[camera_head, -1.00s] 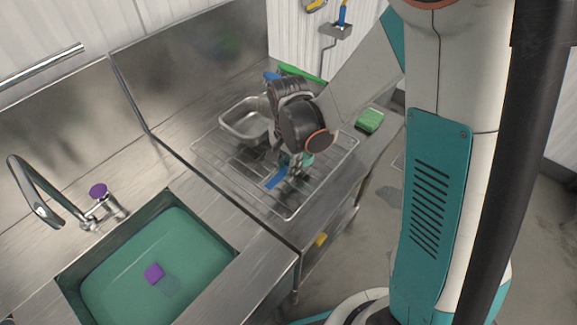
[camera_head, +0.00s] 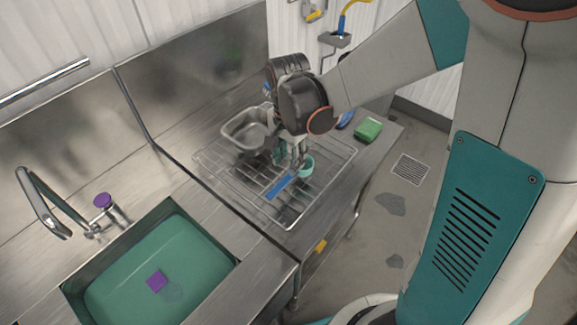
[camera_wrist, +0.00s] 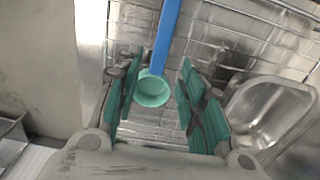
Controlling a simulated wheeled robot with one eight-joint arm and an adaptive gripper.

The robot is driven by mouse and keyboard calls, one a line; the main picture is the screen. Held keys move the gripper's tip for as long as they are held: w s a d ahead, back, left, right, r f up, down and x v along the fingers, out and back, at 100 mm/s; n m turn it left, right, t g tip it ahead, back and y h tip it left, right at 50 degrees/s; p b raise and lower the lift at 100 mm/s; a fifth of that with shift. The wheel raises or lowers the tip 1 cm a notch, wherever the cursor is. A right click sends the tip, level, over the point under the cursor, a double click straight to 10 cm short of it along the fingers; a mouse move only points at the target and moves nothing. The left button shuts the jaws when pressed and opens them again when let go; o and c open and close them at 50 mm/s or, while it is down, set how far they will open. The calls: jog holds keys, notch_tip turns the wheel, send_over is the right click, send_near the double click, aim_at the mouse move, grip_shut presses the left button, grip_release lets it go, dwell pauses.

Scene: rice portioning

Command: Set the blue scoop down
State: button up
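The blue scoop has a long blue handle (camera_head: 281,187) and a teal cup (camera_head: 305,167). It appears to lie on the wire rack (camera_head: 247,206). My gripper (camera_head: 290,152) is just above and behind it, near the cup. In the wrist view, the teal-padded fingers of my gripper (camera_wrist: 158,75) stand wide apart, one on each side of the scoop. The cup (camera_wrist: 151,90) shows between them, and the handle (camera_wrist: 165,38) runs up out of the view. Neither finger seems to touch the scoop.
A metal pan (camera_head: 239,143) stands on the rack, close beside the gripper; it also shows in the wrist view (camera_wrist: 237,110). A green sponge (camera_head: 368,130) is on the right of the counter. The sink (camera_head: 205,245) with a purple block (camera_head: 157,281) is at the left.

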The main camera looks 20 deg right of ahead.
jog(key=s+d+r+n+t, duration=0.3)
jog(key=s+r+n, duration=0.2)
jog(key=s+r, duration=0.1)
jog(key=s+d+r+n+t, duration=0.3)
jog(key=s+r+n+t, duration=0.1)
jog(key=s+r, duration=0.3)
jog(key=shift+s+d+r+n+p, duration=0.2)
jog(key=shift+r+n+p, duration=0.15)
jog(key=shift+r+n, duration=0.75)
notch_tip(320, 180, down, 7)
jog(key=b, duration=0.7)
jog(key=shift+r, duration=0.2)
